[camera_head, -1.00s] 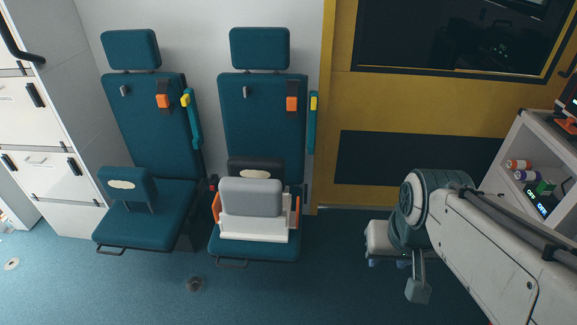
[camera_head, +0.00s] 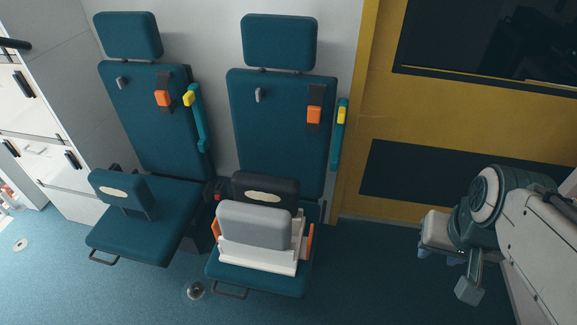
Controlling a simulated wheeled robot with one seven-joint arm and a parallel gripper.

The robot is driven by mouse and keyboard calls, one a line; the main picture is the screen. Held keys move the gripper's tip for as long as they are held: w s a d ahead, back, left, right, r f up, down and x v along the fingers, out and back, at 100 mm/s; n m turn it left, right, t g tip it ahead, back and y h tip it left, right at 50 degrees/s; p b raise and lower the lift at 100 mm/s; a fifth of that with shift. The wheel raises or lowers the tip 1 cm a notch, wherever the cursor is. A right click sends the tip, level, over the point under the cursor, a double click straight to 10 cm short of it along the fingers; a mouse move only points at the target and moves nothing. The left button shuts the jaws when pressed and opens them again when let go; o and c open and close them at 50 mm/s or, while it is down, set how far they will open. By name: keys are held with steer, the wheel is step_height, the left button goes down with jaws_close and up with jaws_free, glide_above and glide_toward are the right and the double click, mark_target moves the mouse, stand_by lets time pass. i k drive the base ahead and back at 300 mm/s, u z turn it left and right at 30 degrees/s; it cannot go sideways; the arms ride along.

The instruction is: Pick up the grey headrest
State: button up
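The grey headrest (camera_head: 254,226) is a light grey padded block on the right-hand teal seat. It sits at the front of a white tray (camera_head: 262,260) with orange side handles, in front of a black headrest (camera_head: 266,188) with a pale oval patch. My gripper (camera_head: 440,233) is at the right, well to the right of the seat and apart from the headrest. Its fingers are small and partly hidden, so I cannot tell whether it is open or shut. No object shows clearly in it.
A teal headrest (camera_head: 122,190) with a pale oval patch stands on the left seat (camera_head: 145,235). Both seats back onto the wall. White drawers (camera_head: 50,160) stand at the left, a yellow door (camera_head: 430,125) at the right.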

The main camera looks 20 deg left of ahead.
mark_target(263, 226)
steer(key=u, duration=0.05)
steer(key=i, duration=1.2)
steer(key=u, duration=2)
